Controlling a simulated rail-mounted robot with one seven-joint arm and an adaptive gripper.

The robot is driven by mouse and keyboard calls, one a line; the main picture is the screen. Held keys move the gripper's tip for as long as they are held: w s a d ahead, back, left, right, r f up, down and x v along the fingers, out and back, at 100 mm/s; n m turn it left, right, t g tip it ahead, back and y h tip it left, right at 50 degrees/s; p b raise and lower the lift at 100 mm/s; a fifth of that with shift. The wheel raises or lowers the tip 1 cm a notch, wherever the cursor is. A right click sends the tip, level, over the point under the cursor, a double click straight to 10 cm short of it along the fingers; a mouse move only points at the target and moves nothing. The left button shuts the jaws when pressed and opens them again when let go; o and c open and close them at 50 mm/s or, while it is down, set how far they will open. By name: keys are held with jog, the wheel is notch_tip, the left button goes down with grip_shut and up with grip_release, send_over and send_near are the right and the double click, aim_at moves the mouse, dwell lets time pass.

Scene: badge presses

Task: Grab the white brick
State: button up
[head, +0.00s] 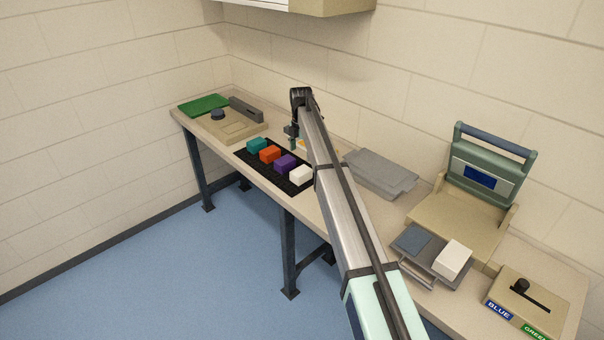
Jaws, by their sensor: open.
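A white brick (301,174) sits at the near right end of a row on a black grid mat (274,178). Purple (285,163), orange (270,154) and teal (257,145) bricks follow it toward the far left. Another white block (453,260) lies on the grey tray of the press at right. My gripper (292,144) is open, pointing down behind the row, near the mat's back edge. It is apart from the white brick, up and left of it in the picture. My arm hides part of the bench behind it, and the fingertips are small and partly unclear.
A green press (484,180) with a grey-blue plate (412,239) on its tray stands at right. A slider box (525,305) labelled BLUE and GREEN is at the near right. A grey tray (380,173) lies behind my arm. A beige fixture (233,125) and green mat (204,105) are at far left.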

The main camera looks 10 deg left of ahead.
aim_at(301, 171)
notch_tip(301, 171, down, 4)
jog(key=shift+f+p, duration=0.25)
jog(key=shift+p, duration=0.2)
jog(key=shift+s+f+p, duration=0.1)
jog(key=shift+f+p, duration=1.05)
jog(key=shift+f, duration=1.4)
jog(key=c, duration=1.3)
